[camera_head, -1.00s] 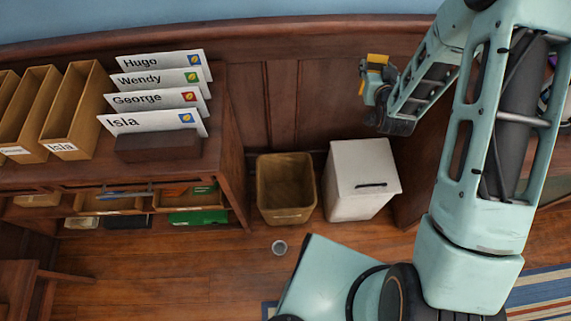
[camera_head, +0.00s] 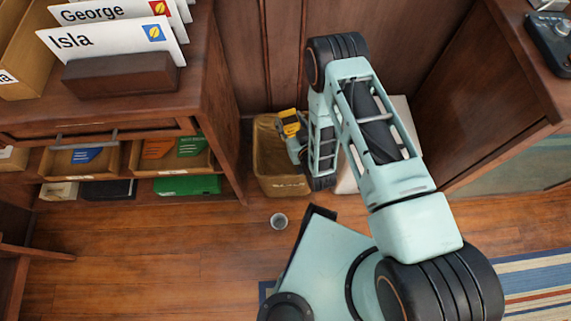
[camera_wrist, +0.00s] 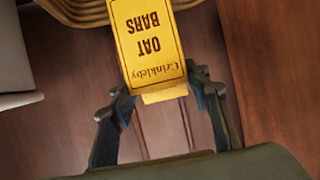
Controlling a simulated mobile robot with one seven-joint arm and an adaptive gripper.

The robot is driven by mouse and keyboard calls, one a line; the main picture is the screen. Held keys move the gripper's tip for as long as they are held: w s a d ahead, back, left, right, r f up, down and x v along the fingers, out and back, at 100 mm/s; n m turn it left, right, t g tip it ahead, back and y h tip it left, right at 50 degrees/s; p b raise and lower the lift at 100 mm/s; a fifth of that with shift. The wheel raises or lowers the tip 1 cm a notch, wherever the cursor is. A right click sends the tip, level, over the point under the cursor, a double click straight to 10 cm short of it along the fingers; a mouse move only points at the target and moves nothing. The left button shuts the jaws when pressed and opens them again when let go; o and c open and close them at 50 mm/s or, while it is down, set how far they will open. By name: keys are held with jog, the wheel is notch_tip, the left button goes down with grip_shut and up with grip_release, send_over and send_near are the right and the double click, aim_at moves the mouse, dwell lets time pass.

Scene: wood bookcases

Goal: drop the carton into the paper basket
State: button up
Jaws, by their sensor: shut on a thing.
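The carton (camera_head: 290,122) is a yellow box; in the wrist view the carton (camera_wrist: 150,40) reads "Crinkleby OAT BARS", upside down. My gripper (camera_head: 294,133) is shut on it, with one finger on each side of its near end; the gripper (camera_wrist: 160,97) shows large in the wrist view. The paper basket (camera_head: 265,168) is a tan, open-topped bin on the floor, with small lettering on its front too small to read. In the head view the carton overlaps the basket's right part; its height above the rim is hard to judge. My arm hides the basket's right edge.
A white bin (camera_head: 402,115) stands right of the basket, mostly behind my arm. A wooden desk (camera_head: 222,110) with letter holders is close on the left. A wood cabinet (camera_head: 500,110) stands at right.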

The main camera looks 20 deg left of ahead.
aim_at(290, 134)
jog(key=shift+s+f, duration=0.15)
jog(key=shift+f, duration=0.45)
notch_tip(290, 134, down, 5)
jog(key=b, duration=0.4)
jog(key=shift+f, duration=0.2)
jog(key=shift+r, duration=0.1)
jog(key=o, duration=0.9)
notch_tip(290, 134, up, 10)
